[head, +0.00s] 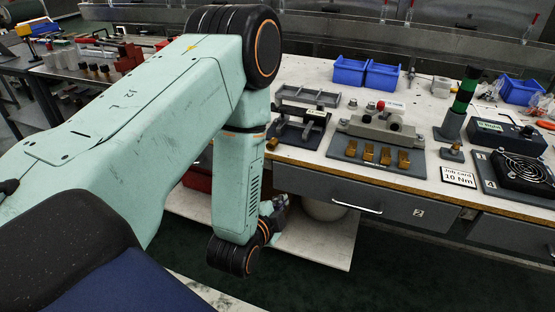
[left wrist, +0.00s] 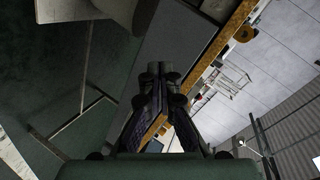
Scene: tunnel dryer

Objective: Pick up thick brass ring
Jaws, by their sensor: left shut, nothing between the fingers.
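A small brass piece (head: 272,144) lies at the bench's front edge, beside my left arm in the head view. A rounded brass thing (left wrist: 244,34) also shows at the bench edge in the left wrist view. It may be the thick brass ring, but I cannot make out a hole. My left gripper (head: 280,204) hangs below the bench top, in front of the drawer fronts. In the left wrist view its fingers (left wrist: 156,72) are together with nothing between them. My right gripper is in neither view.
A drawer handle (head: 357,208) sticks out. Open floor lies in front.

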